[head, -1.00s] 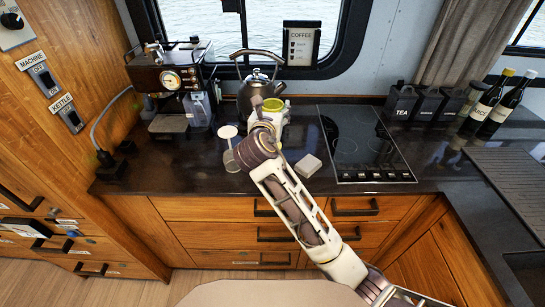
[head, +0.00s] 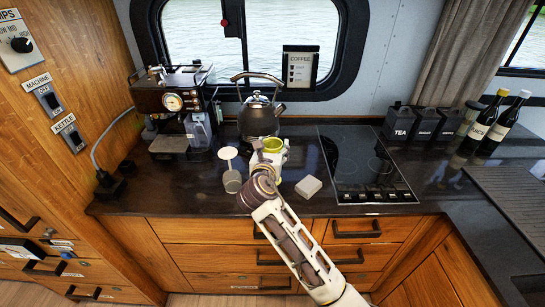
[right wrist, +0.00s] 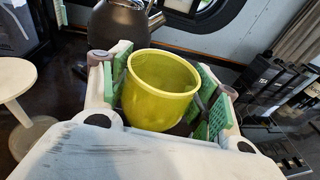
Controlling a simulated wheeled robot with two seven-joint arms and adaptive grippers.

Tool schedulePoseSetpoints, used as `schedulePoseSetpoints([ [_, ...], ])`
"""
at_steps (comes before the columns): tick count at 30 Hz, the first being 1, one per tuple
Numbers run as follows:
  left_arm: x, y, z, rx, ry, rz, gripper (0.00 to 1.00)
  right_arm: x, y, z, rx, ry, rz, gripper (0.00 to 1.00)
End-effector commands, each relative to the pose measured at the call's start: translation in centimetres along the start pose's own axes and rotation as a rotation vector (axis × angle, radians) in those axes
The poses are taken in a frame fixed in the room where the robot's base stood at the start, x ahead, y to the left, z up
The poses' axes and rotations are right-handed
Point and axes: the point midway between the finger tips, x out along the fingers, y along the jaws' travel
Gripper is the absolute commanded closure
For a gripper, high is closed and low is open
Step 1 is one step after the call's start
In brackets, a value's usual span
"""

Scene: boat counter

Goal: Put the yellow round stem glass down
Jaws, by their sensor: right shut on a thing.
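The yellow round stem glass (head: 272,145) is held in my right gripper (head: 269,155) over the counter, in front of the kettle. In the right wrist view the yellow glass (right wrist: 160,88) sits upright or nearly so between the two green-padded fingers of the right gripper (right wrist: 165,95). Its open rim faces up and it looks empty. Its stem and foot are hidden behind the gripper, so I cannot tell whether it touches the counter (head: 215,198). My left gripper is not in view.
The kettle (head: 259,118) stands just behind the glass. A white-topped item (head: 228,153) and a grey jar (head: 232,181) are to the left, a pale block (head: 308,187) to the right. The hob (head: 365,165) lies further right. Dark counter is free near the front edge.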

Motion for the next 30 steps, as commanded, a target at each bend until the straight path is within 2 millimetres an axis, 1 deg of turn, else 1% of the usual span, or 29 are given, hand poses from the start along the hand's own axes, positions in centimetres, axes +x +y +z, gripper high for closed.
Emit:
schedulePoseSetpoints([
  [3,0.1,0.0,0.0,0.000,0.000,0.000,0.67,0.2,0.0,-1.2,-0.001,0.003,0.000,0.66],
  [9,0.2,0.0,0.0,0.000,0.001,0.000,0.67,0.5,0.0,-3.1,-0.002,0.002,0.000,0.66],
  [24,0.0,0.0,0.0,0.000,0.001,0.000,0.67,0.5,0.0,-3.5,0.000,0.000,0.001,0.66],
  [25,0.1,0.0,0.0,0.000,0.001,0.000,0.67,0.5,0.0,-3.6,0.000,0.001,0.001,0.35],
  [29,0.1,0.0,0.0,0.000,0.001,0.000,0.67,0.5,0.0,-3.6,0.000,0.001,0.001,0.18],
  [30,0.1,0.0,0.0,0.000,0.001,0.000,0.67,0.5,0.0,-3.6,0.000,0.001,0.001,0.17],
])
